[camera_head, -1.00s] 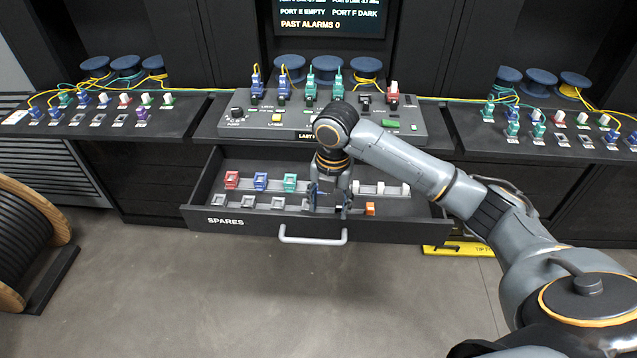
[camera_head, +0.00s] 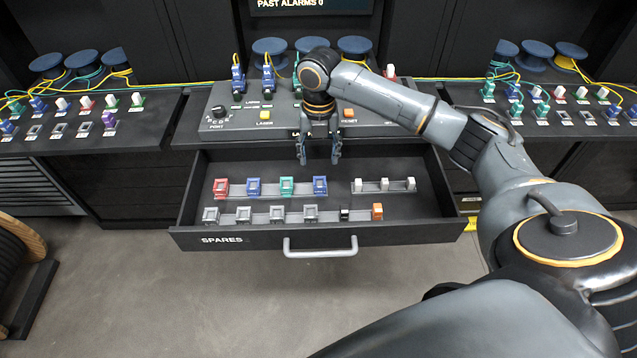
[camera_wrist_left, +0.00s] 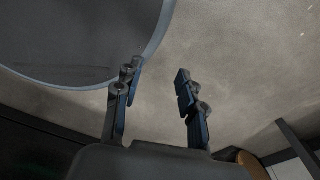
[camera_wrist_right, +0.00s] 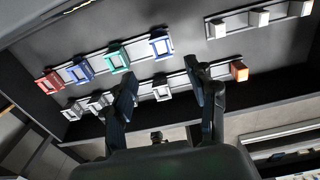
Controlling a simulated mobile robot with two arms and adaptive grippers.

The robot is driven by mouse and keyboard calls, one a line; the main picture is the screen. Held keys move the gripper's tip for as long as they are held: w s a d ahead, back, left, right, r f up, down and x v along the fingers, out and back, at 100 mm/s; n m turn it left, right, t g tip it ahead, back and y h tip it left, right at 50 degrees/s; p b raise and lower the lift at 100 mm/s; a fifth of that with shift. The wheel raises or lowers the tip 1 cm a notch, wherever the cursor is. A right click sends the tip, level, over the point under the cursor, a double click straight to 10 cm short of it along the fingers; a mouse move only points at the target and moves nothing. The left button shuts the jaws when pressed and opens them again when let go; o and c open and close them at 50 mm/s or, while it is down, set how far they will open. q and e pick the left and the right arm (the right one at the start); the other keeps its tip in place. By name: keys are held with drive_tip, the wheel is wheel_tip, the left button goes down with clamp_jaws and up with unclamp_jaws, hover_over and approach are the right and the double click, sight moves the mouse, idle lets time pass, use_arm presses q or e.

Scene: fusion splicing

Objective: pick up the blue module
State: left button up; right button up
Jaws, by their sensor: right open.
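Two blue modules stand in the rear row of the open SPARES drawer. One blue module (camera_head: 253,187) is between a red and a green module; the other blue module (camera_head: 320,185) is at the row's right end. In the right wrist view they show at the upper left (camera_wrist_right: 80,70) and top middle (camera_wrist_right: 161,42). My right gripper (camera_head: 319,161) is open and empty, above the drawer and near the right-end blue module, apart from it. My left gripper (camera_wrist_left: 158,76) shows only in its wrist view, fingers apart, nothing between them, with floor beyond.
The drawer (camera_head: 420,235) also holds a red module (camera_head: 221,188), a green module (camera_head: 287,187), several grey ones in front, an orange one (camera_head: 377,211) and white ones (camera_head: 385,184). The console (camera_head: 215,127) with plugged connectors stands behind. The drawer handle (camera_head: 320,252) sticks out in front.

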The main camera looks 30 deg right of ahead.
sight(320, 184)
wheel_tip(320, 184, down, 3)
drive_tip(key=shift+r, duration=0.15)
drive_tip(key=shift+w+f, duration=0.15)
drive_tip(key=shift+f, duration=0.2)
drive_tip(key=f, duration=0.1)
drive_tip(key=f+p, duration=0.1)
drive_tip(key=shift+s+d+f, duration=0.1)
drive_tip(key=shift+s+f, duration=0.15)
drive_tip(key=shift+f, duration=0.05)
wheel_tip(320, 184, down, 2)
drive_tip(key=shift+f, duration=0.35)
drive_tip(key=shift+c, duration=0.8)
drive_tip(key=c, duration=0.9)
use_arm(q)
drive_tip(key=shift+w+r, duration=0.15)
drive_tip(key=shift+r, duration=0.7)
use_arm(e)
drive_tip(key=shift+c, duration=0.4)
